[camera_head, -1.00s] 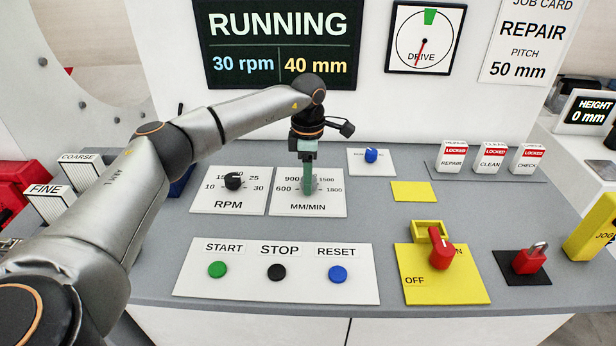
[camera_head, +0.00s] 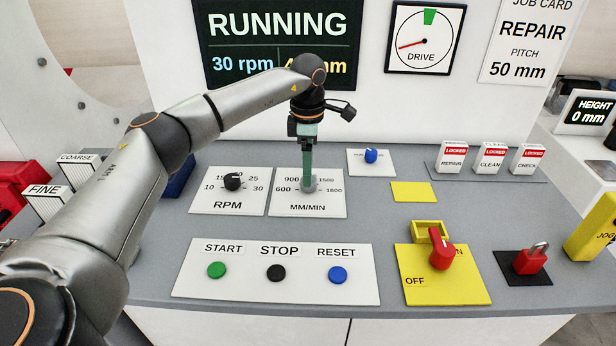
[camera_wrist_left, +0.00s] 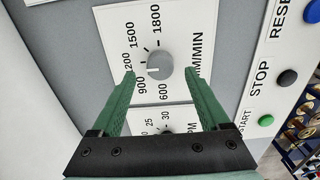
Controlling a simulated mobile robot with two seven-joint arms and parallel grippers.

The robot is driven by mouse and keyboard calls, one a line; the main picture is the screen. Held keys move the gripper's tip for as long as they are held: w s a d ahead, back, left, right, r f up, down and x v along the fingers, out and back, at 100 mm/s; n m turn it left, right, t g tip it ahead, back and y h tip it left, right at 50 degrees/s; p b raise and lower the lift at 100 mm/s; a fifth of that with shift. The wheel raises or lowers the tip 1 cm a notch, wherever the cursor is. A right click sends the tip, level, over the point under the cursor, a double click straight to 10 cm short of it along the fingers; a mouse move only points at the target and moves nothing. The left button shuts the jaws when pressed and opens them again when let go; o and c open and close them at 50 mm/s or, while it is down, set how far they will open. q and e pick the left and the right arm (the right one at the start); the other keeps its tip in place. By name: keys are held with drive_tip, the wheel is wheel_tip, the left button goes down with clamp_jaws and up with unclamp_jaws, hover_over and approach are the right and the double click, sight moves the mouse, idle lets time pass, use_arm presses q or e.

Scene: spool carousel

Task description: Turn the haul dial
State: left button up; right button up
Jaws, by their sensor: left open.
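The haul dial is a grey round knob (camera_wrist_left: 160,66) on the white MM/MIN plate (camera_head: 285,207). In the left wrist view its pale pointer mark faces left, near 1200. My left gripper (camera_head: 308,180) is above this plate, pointing down. In the left wrist view its two green fingers (camera_wrist_left: 160,74) are apart, one on each side of the knob, with visible gaps. In the head view the fingers partly cover the knob and its scale. My right gripper is not in view.
The black RPM dial (camera_head: 233,181) sits just left. START, STOP and RESET buttons are on a plate (camera_head: 300,288) in front. A blue knob (camera_head: 371,155), a red switch (camera_head: 441,250) and a red padlock (camera_head: 530,258) stand to the right. The screen (camera_head: 225,85) reads RUNNING, 30 rpm.

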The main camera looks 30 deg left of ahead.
use_arm(q)
wheel_tip(320, 180, up, 9)
idle(0.8)
